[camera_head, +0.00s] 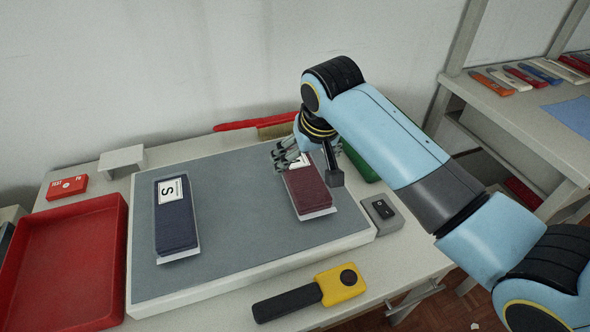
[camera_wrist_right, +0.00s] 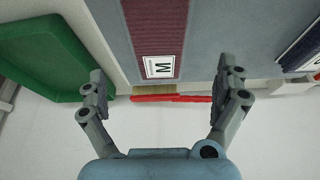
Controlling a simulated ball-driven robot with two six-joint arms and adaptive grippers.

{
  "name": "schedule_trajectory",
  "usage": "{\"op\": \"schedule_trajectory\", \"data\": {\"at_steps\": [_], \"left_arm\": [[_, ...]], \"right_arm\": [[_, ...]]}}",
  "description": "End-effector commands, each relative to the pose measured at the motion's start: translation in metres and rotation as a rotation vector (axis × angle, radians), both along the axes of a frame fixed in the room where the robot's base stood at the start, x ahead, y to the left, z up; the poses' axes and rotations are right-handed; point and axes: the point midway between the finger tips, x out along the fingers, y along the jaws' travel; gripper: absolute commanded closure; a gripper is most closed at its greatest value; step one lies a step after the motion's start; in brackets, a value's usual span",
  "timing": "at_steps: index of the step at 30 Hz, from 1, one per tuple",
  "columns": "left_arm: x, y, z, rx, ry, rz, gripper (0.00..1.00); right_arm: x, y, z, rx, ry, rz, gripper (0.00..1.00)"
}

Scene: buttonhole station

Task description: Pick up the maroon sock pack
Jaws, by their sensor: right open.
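The maroon sock pack (camera_head: 308,191) lies flat on the grey mat, right of its middle, in the head view. In the right wrist view the maroon pack (camera_wrist_right: 155,35) is at the top, with a white label marked M facing my gripper. My right gripper (camera_head: 308,160) is at the pack's far end in the head view and partly covers its label. In the right wrist view my right gripper (camera_wrist_right: 166,92) has its fingers spread wide, with nothing between them; the label end lies just beyond. My left gripper is not in view.
A navy sock pack (camera_head: 175,215) marked S lies left on the grey mat (camera_head: 240,215). A red tray (camera_head: 118,270) stands at the left and a green tray (camera_wrist_right: 40,55) beside the mat. A yellow-black tool (camera_head: 310,292) lies in front; a dark switch box (camera_head: 381,210) sits right.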

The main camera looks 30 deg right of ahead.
Motion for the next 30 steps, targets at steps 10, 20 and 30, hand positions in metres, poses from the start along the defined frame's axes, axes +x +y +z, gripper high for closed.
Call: {"op": "schedule_trajectory", "data": {"at_steps": [10,20,30], "left_arm": [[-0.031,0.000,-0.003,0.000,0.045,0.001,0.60],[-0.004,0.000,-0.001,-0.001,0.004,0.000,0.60],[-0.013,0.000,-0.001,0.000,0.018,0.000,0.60]], "right_arm": [[0.015,-0.005,-0.038,0.000,0.000,0.001,0.00],[0.032,-0.011,-0.078,0.000,0.001,0.001,0.00],[0.034,-0.011,-0.081,0.000,-0.001,0.001,0.08]]}}
